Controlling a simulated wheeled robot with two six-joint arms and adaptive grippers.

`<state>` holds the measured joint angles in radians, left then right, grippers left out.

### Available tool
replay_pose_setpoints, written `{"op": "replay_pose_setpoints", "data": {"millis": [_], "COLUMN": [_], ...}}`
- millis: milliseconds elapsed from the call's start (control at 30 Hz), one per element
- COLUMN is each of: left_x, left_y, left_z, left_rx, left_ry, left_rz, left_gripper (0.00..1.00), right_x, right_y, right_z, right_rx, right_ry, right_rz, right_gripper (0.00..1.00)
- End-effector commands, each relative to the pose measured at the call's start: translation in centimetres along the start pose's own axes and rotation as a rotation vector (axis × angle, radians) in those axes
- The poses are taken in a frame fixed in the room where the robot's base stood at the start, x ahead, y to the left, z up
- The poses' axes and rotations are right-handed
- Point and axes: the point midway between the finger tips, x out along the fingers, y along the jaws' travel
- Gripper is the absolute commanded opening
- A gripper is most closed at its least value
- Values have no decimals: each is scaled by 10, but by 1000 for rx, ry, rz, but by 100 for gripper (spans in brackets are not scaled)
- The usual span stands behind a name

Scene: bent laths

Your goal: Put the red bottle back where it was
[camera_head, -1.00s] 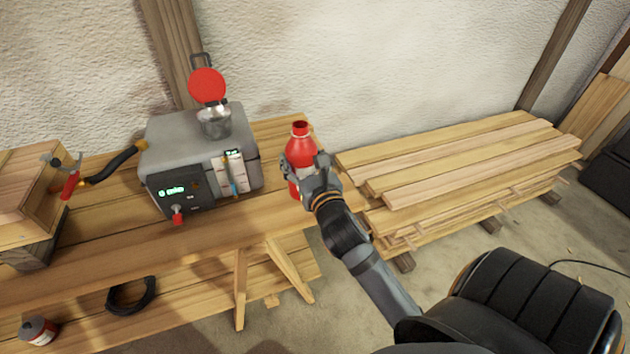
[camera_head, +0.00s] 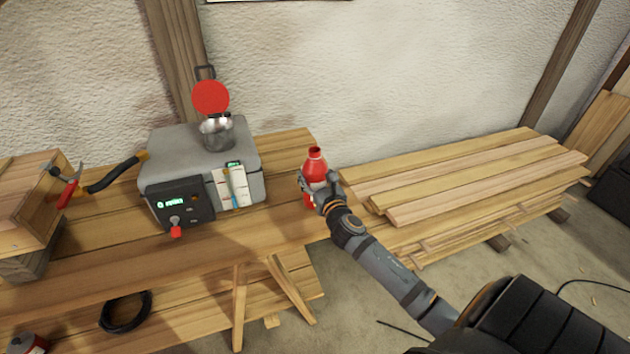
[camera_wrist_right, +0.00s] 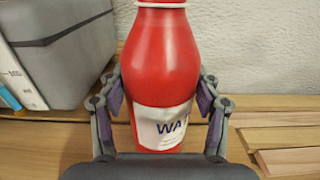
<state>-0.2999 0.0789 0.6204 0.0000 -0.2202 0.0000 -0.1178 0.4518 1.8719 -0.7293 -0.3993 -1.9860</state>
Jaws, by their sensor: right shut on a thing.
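The red bottle (camera_head: 315,165) is upright at the right end of the wooden workbench (camera_head: 285,228), to the right of the grey box machine. My right gripper (camera_head: 320,190) is shut around the bottle's body. In the right wrist view the red bottle (camera_wrist_right: 162,65) stands between both fingers of the right gripper (camera_wrist_right: 160,110), with a white label low on its front. Its base is hidden there, so I cannot tell whether it touches the bench. My left gripper is not in view.
Stacked planks (camera_head: 470,175) lie to the right. Bare bench top lies in front of the machine.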

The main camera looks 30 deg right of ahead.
Motion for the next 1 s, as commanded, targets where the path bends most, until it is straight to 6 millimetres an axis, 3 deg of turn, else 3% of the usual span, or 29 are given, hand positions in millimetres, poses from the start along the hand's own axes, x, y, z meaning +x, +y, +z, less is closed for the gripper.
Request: {"op": "replay_pose_setpoints", "data": {"millis": [400, 433, 567, 1000], "left_x": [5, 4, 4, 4], "left_y": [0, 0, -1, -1], "left_z": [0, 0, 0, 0], "left_rx": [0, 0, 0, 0], "left_ry": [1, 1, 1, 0], "left_rz": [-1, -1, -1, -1], "left_gripper": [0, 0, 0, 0], "right_x": [0, 0, 0, -6], "right_y": [0, 0, 0, 0], "right_z": [-9, -8, -8, -6], "right_rx": [0, 0, 0, -2], "right_ry": [-1, -1, -1, 1], "right_rz": [0, 0, 0, 2], "right_gripper": [28, 67, 84, 87]}}
